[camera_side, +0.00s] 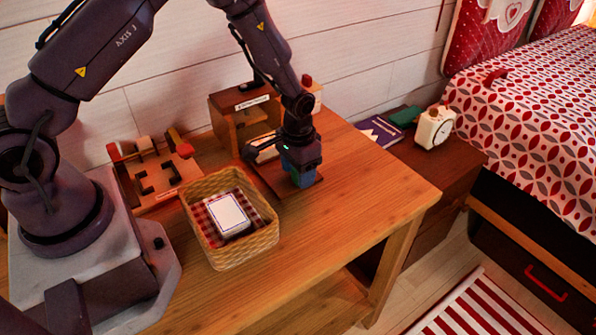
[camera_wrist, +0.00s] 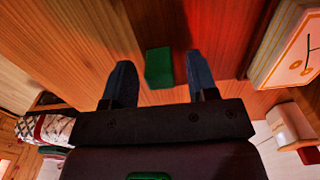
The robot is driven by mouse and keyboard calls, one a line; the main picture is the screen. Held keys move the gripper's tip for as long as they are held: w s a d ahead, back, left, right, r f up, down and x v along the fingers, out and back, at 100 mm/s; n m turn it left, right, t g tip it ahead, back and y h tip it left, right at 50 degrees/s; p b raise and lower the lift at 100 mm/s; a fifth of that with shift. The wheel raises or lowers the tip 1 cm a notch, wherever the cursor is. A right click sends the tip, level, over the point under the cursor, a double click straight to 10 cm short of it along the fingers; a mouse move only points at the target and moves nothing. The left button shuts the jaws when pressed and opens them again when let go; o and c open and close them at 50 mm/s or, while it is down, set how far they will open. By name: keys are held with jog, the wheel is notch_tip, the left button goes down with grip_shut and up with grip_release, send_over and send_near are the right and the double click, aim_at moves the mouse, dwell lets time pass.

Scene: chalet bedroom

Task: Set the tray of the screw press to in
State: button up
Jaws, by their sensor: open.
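The screw press appears to be the brown wooden box (camera_side: 238,128) with a light label plate at the back of the table. What looks like its tray, a flat dark reddish-brown board (camera_side: 268,182), sticks out from its front. My gripper (camera_side: 300,181) points down over this board's right part and hides some of it. In the wrist view my gripper (camera_wrist: 160,84) is open, with its two dark fingers apart. A small green block (camera_wrist: 159,68) shows between and just beyond the fingers. I cannot tell whether it touches them or is part of the tray.
A wicker basket (camera_side: 254,250) with a checked cloth and a white box stands in front of the press. A wooden fixture (camera_side: 160,180) with red knobs is at left. A clock (camera_side: 434,127) and books (camera_side: 380,131) lie right. The table front (camera_side: 340,225) is clear.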

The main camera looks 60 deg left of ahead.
aim_at(273, 147)
jog(key=shift+f, duration=0.3)
grip_shut()
jog(key=a, duration=1)
jog(key=shift+a, duration=0.35)
jog(key=shift+c, duration=1.3)
grip_release()
jog(key=shift+a, duration=0.1)
jog(key=shift+o, duration=1.3)
jog(key=shift+d, duration=0.2)
notch_tip(273, 147, up, 13)
